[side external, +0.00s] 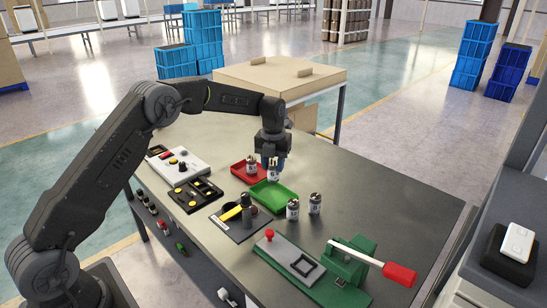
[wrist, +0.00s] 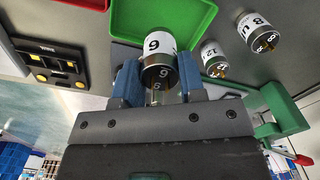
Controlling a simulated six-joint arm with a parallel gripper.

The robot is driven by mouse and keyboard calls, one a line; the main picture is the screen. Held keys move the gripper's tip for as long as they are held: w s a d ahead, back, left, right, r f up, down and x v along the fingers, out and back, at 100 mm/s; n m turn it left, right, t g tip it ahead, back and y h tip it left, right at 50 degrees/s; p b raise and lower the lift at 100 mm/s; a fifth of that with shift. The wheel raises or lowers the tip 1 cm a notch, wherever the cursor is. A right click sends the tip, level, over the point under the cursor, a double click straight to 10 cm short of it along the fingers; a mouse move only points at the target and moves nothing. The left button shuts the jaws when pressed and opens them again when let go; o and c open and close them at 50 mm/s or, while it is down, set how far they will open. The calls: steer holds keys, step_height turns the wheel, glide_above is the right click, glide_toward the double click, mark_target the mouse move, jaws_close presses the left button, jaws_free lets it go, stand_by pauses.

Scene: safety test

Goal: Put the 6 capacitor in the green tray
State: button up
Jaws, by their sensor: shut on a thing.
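My gripper (side external: 272,158) is shut on a silver capacitor with a white label (side external: 273,174). In the wrist view, this capacitor (wrist: 159,45) reads 6 and sits between the blue fingers of my gripper (wrist: 160,80). The green tray (side external: 276,199) lies on the table. The held capacitor is at the tray's far edge in the side view, seemingly above it; the exact height is hard to tell. The green tray also shows behind the capacitor in the wrist view (wrist: 201,12).
A red tray (side external: 237,171) with a capacitor (side external: 251,165) adjoins the green tray. Two capacitors (side external: 292,209) (side external: 315,203) stand right of it. A green press with a red handle (side external: 400,274) is nearer the front. Black component trays (side external: 193,194) lie left.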

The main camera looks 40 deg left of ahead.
mark_target(273, 180)
steer(key=shift+f, duration=2.2)
steer(key=shift+f, duration=0.95)
steer(key=o, duration=1)
steer(key=shift+r, duration=3.5)
